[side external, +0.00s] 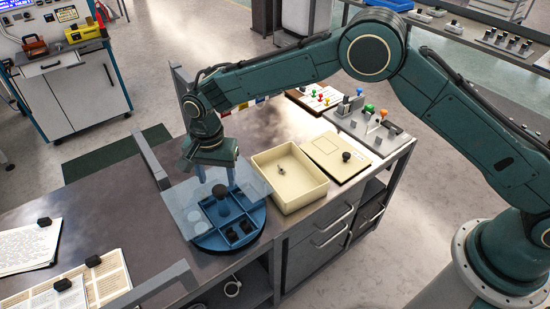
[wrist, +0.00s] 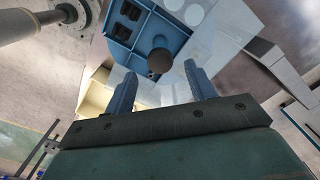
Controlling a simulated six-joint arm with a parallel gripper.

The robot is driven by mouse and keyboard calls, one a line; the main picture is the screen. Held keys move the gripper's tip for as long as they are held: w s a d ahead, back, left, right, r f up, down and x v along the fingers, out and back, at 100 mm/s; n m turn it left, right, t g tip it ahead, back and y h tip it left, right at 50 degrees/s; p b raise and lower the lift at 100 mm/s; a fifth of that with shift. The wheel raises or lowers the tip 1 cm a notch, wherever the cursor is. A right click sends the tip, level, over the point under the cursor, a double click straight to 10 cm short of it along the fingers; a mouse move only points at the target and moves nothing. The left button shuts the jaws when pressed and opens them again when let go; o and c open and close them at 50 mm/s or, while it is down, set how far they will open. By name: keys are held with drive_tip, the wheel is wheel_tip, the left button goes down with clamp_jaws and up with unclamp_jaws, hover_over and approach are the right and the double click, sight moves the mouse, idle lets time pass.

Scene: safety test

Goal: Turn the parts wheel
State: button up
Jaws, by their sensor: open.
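The parts wheel (side external: 212,243) is a blue round tray with divided compartments on the grey bench. A dark round knob (side external: 220,191) stands up at its middle. Several dark square parts sit in its near compartments. A clear pane covers its left part, with pale round shapes beneath. My gripper (side external: 216,181) points down above the wheel, open and empty, its blue fingers apart above the knob. In the wrist view the knob (wrist: 160,61) shows between and just beyond the fingertips (wrist: 160,69); I cannot tell whether they touch it. The blue wheel (wrist: 121,53) shows behind it.
A cream open tray (side external: 290,203) with a small item inside stands close right of the wheel. Beyond it are a cream board (side external: 325,146) with a dark knob and a grey panel with coloured knobs. Papers (side external: 28,243) with dark weights lie at left. Bare bench lies between.

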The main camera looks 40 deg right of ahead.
sight(219, 189)
drive_tip(key=shift+f, duration=1.8)
clamp_jaws()
